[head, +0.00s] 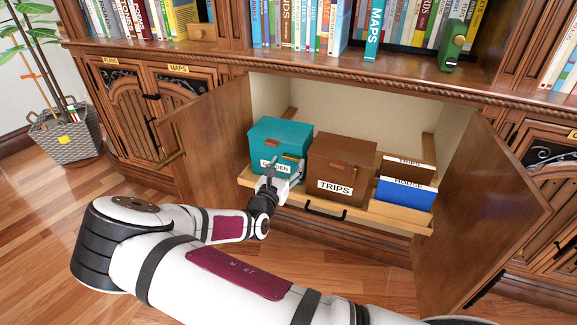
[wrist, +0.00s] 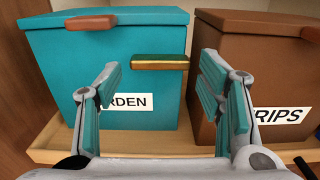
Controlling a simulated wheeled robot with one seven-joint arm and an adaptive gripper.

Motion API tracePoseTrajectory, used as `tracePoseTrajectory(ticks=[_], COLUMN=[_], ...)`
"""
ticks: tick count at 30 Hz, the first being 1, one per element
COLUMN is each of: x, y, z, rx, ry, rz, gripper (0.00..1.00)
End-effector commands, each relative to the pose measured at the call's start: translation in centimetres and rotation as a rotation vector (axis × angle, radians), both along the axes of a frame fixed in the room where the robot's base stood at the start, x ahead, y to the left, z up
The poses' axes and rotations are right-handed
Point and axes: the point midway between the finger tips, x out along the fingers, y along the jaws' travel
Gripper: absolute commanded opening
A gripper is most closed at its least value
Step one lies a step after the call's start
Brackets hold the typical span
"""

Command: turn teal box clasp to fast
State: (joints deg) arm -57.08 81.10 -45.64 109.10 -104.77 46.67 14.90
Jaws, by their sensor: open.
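The teal box (head: 281,134) stands at the left end of a pulled-out wooden tray inside an open cabinet; its label reads partly "GARDEN". In the wrist view the teal box (wrist: 145,50) fills the left and middle. Its clasp (wrist: 160,62) is a brown bar with a brass edge, lying level at the box's right front edge and reaching toward the brown box. A reddish-brown tab (wrist: 92,23) sits on the lid's front. My gripper (wrist: 165,100) is open, its fingers either side of and below the clasp, apparently not touching it. In the head view my gripper (head: 284,177) partly hides the box front.
The brown TRIPS box (head: 335,160) stands close on the right, near my right finger. The tray (head: 385,211) has a dark handle. Open cabinet doors (head: 215,135) flank both sides.

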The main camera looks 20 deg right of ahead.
Motion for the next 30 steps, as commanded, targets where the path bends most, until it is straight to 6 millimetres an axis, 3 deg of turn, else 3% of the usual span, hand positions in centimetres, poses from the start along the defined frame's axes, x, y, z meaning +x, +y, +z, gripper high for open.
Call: tracePoseTrajectory(ticks=[6,15,20,30], x=[1.4,1.6,1.5,1.5], y=[-1.0,-1.1,-1.1,-1.1], z=[0.0,0.0,0.0,0.2], rx=[0.0,0.0,0.0,-0.022], ry=[0.0,0.0,0.0,0.016], rz=[0.0,0.0,0.0,0.0], gripper=[0.62,0.62,0.28,0.25])
